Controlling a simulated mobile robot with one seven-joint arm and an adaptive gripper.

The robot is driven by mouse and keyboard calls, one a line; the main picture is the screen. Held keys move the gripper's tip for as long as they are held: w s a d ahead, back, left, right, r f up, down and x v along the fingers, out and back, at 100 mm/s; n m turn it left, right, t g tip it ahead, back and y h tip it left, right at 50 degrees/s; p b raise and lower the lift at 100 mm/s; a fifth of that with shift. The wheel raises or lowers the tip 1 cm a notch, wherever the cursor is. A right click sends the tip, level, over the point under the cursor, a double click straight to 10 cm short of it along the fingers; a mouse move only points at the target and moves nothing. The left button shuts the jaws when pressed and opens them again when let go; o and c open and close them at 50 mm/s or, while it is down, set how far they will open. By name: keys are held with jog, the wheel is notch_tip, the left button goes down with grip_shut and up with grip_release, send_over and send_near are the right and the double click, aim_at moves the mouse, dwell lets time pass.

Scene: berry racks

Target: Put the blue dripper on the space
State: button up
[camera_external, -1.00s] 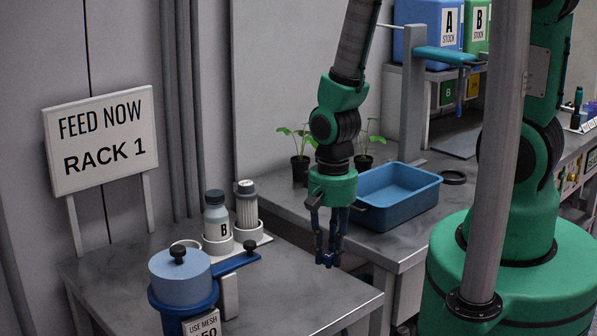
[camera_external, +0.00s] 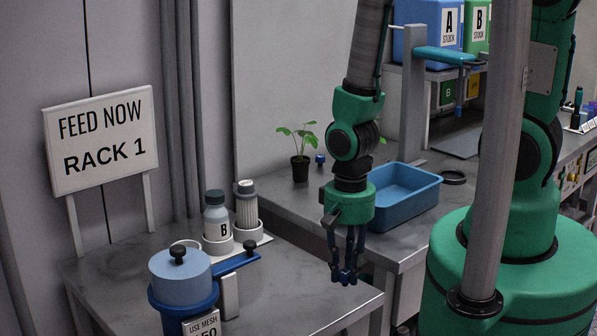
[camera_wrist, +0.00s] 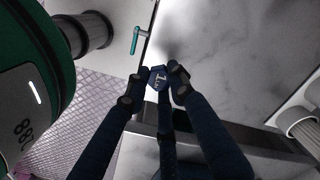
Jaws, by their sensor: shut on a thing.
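My gripper (camera_external: 345,277) hangs over the front right part of the near steel table. In the wrist view its dark blue fingers (camera_wrist: 160,88) are shut on a small blue dripper (camera_wrist: 157,74) with a pale "1" marking; the rest of the marking is too small to read. In the external view the fingers hide most of it. A second small blue piece (camera_external: 320,159) stands beside the plant at the back; I cannot tell whether it is a dripper. I cannot tell which spot is the space.
Bottle B (camera_external: 217,222) and a ribbed cylinder (camera_external: 246,205) stand in white holders at the near table's back, beside a round ring (camera_external: 186,244). A blue canister (camera_external: 180,272) stands front left. A blue tray (camera_external: 405,205) lies behind my gripper. The near table's middle right is clear.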

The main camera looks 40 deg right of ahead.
jog(key=w+a, duration=0.1)
jog(key=w, duration=0.3)
jog(key=w+a+f, duration=0.1)
jog(key=w+a, duration=0.1)
jog(key=w, duration=0.3)
jog(key=w+a, duration=0.1)
jog(key=w, duration=0.4)
jog(key=shift+w+a+f, duration=0.15)
jog(key=shift+w+f, duration=0.05)
jog(key=shift+f+b, duration=0.5)
jog(key=shift+f, duration=1.25)
jog(key=shift+f, duration=0.1)
jog(key=o, duration=0.7)
jog(key=shift+o, duration=0.2)
notch_tip(320, 180, up, 12)
jog(key=p, duration=0.1)
